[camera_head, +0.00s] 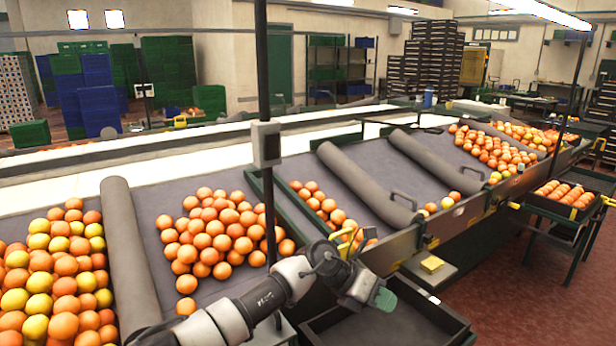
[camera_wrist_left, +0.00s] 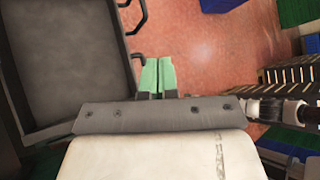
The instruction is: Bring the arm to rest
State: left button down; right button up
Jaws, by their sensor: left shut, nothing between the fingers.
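My left arm comes in from the bottom left of the head view. Its gripper (camera_head: 384,298) has green fingertips and hangs over the dark tray below the sorting table's front edge. In the left wrist view the two green fingers of the left gripper (camera_wrist_left: 158,75) lie side by side, shut with nothing between them. The red floor shows beyond the fingers. My right gripper is in neither view.
An empty dark tray (camera_head: 440,325) stands under the gripper; it also shows in the wrist view (camera_wrist_left: 128,75). Oranges (camera_head: 215,228) lie in lanes on the sloped table, split by grey rollers (camera_head: 365,185). A crate of oranges (camera_head: 540,204) stands at right. Red floor (camera_head: 520,290) is clear at lower right.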

pick_arm(q)
jog(key=s+r+n+t+h, duration=0.35)
jog(key=n+t+h, duration=0.45)
jog(key=n, duration=0.4)
jog(key=s+a+f+n+t+y, duration=0.1)
jog(key=a+f+n+t+y, duration=0.35)
jog(key=a+n+y, duration=0.4)
jog(key=s+a+f+n+t+y, duration=0.1)
jog(key=a+f+n+t+y, duration=0.35)
jog(key=a+n, duration=0.75)
jog(key=s+a+f+n+g+y, duration=0.5)
jog(key=s+a+f+n+y, duration=0.1)
jog(key=s+a+f+n, duration=0.3)
jog(key=s+a+f+n+g, duration=0.1)
jog(key=s+a+n+g, duration=0.2)
jog(key=s, duration=0.7)
jog(key=s+a+f+g, duration=0.1)
jog(key=s+a+g, duration=0.3)
jog(key=s, duration=0.5)
notch_tip(320, 180, down, 26)
jog(key=s+d+g, duration=0.1)
jog(key=s+g, duration=0.1)
jog(key=s+a+f+g+p, duration=0.1)
jog(key=s+a+f, duration=0.1)
jog(key=s+f, duration=1.3)
jog(key=shift+s+a, duration=0.3)
